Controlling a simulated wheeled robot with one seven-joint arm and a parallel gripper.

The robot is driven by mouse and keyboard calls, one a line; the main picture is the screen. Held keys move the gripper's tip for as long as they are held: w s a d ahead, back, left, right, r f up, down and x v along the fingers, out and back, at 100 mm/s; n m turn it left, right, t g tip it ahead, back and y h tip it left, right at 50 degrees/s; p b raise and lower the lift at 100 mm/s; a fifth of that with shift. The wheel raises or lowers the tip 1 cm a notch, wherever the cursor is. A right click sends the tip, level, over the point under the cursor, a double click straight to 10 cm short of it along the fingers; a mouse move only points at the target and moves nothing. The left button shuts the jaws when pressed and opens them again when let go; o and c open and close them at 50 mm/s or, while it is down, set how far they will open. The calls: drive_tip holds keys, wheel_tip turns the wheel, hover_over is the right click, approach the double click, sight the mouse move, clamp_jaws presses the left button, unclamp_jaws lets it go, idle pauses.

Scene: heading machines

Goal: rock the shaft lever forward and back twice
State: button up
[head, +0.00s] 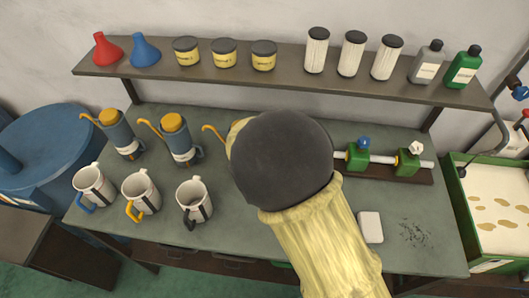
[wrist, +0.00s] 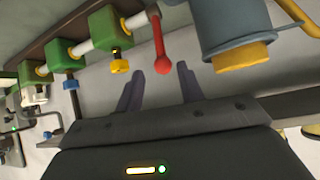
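The steel shaft (head: 383,159) runs through green bearing blocks at the right of the bench in the head view. It also shows in the wrist view (wrist: 80,47). The shaft lever (wrist: 158,42) is a red rod with a ball end, standing off the shaft's end in the wrist view. My arm hides it in the head view. My gripper (wrist: 160,69) is open, its two dark fingers apart. The ball end appears in line with the gap between the fingertips; whether it lies between them or just beyond, I cannot tell. No contact is visible.
A grey-blue can with a yellow cap (wrist: 240,55) stands close beside the lever. Several mugs (head: 141,193) and oil cans (head: 117,135) stand at the bench's left. A shelf (head: 150,68) with bottles and tins runs above. A white block (head: 370,227) lies at front right.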

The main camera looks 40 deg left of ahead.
drive_tip(key=v, duration=0.7)
drive_tip(key=shift+s+r, duration=0.2)
drive_tip(key=shift+d, duration=0.1)
